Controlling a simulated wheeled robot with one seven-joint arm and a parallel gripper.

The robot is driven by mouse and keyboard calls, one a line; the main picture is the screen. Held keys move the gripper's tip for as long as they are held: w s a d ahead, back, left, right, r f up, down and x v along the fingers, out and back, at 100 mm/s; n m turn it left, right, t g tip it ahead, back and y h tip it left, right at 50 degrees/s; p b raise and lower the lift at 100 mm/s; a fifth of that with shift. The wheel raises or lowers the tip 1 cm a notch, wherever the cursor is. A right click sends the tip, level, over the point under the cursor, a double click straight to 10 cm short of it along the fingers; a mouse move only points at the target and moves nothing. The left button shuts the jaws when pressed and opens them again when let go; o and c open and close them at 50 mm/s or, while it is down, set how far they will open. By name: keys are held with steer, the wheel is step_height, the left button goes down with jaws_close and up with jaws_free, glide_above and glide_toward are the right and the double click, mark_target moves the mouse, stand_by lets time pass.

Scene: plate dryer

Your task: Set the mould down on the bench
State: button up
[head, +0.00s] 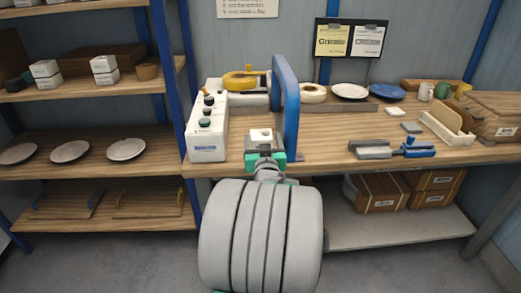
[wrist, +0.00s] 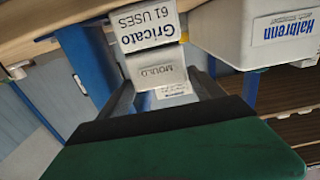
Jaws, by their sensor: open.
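The mould (head: 260,135) is a small pale block near the bench's front edge, between the white control box and the blue upright frame. In the wrist view the mould (wrist: 160,74) shows a "MOULD" label and a "Gricato 61 USES" label. My gripper (head: 265,154), with green parts, is at its near side. In the wrist view the dark fingers of my gripper (wrist: 160,92) are spread, one on each side of the block. The jaws are open. The bench (head: 330,128) is wooden. I cannot clearly see the mould's underside or its contact with the bench.
The control box (head: 207,135) stands close on the left and the blue frame (head: 287,105) close on the right. A grey-blue tool (head: 392,149) lies along the front edge further right. Bare wood lies between the frame and that tool.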

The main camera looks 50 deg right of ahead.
mark_target(261, 130)
steer(key=x, duration=0.6)
steer(key=shift+w+d+p, duration=0.1)
steer(key=shift+w+p, duration=0.1)
steer(key=shift+p, duration=0.15)
steer(key=shift+c, duration=0.5)
jaws_close()
steer(key=shift+r, duration=0.15)
